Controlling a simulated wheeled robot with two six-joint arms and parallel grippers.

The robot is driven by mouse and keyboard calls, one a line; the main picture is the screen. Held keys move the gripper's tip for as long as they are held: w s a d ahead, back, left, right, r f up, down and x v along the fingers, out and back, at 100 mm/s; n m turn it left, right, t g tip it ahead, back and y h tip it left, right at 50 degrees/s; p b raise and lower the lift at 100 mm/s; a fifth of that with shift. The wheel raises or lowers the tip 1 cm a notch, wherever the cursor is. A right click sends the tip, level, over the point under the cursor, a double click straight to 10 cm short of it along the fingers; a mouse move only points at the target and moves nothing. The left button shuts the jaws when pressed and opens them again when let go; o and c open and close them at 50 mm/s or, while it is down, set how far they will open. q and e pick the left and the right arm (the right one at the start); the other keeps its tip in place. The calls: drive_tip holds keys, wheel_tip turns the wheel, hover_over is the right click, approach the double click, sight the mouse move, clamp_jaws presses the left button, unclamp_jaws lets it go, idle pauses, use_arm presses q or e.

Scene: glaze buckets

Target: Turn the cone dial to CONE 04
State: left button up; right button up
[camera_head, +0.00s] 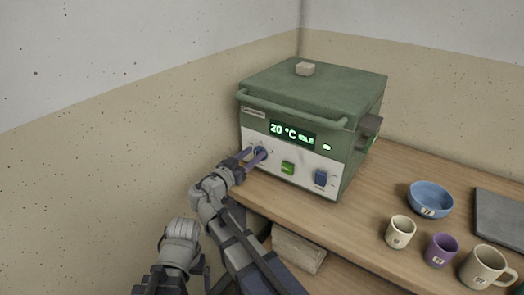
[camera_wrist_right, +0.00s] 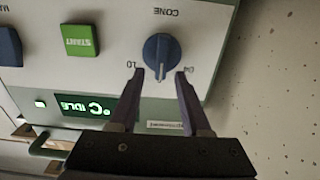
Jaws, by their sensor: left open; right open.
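The blue cone dial (camera_wrist_right: 161,52) sits on the white panel of the green kiln (camera_head: 315,95). In the right wrist view the panel is upside down, with "CONE" above the dial and marks reading 10 and 04 at its lower left and lower right. A pale line shows on the knob; which mark it points to is unclear. My right gripper (camera_wrist_right: 160,74) is open, its purple fingertips on either side of the dial's lower part, with gaps visible. In the head view the right gripper (camera_head: 253,158) partly hides the dial. My left gripper (camera_head: 168,280) is low at the left, away from the kiln.
A green START button (camera_head: 288,168) and a blue knob (camera_head: 320,178) are right of the dial. The display (camera_head: 293,133) reads 20 °C IDLE. A blue bowl (camera_head: 430,199) and several cups stand on the wooden bench at right. A wall is close at left.

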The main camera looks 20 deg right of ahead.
drive_tip(key=shift+w+d, duration=0.1)
clamp_jaws()
idle(0.3)
